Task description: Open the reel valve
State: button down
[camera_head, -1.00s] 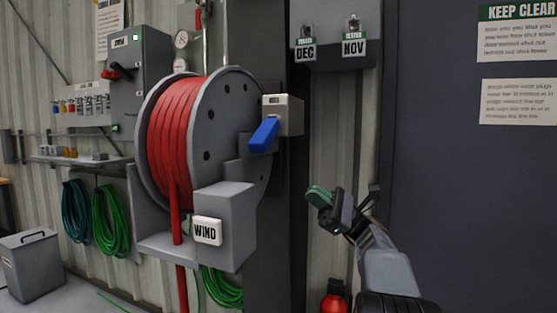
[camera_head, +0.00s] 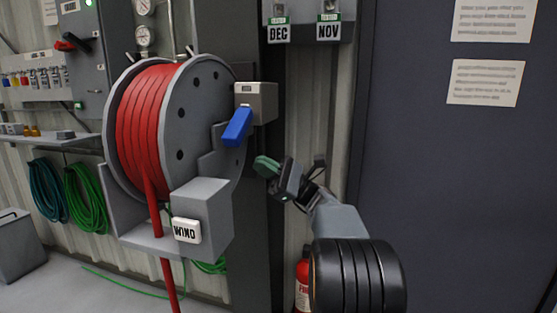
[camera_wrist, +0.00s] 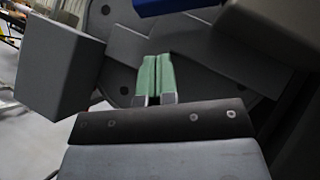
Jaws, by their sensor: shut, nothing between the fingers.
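The reel valve is a grey box (camera_head: 257,101) with a blue lever handle (camera_head: 237,127) at the right side of the red hose reel (camera_head: 148,125). The lever slants down and to the left. My gripper (camera_head: 266,166) is shut and empty, below and to the right of the lever, apart from it in the head view. In the wrist view its green fingertips (camera_wrist: 154,76) are together in front of the reel's grey side plate (camera_wrist: 112,52). A blue part (camera_wrist: 165,6) shows at the top edge there, likely the lever.
A grey box with a WIND button (camera_head: 187,231) stands below the reel's hub. A dark post (camera_head: 252,220) runs behind the valve. DEC and NOV tags (camera_head: 303,32) hang above. A red extinguisher (camera_head: 303,280) stands low, and a dark door (camera_head: 450,180) fills the right.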

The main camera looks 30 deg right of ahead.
aim_at(239, 124)
jog(key=shift+s+a+r, duration=0.15)
jog(key=shift+a+r, duration=0.4)
jog(key=shift+r, duration=0.2)
jog(key=shift+s+a+r, duration=0.1)
jog(key=shift+a+r, duration=0.4)
jog(key=shift+r, duration=0.3)
jog(key=shift+s+a+r, duration=0.15)
jog(key=shift+a+r, duration=0.4)
jog(key=shift+r, duration=0.2)
jog(key=shift+a+r, duration=0.1)
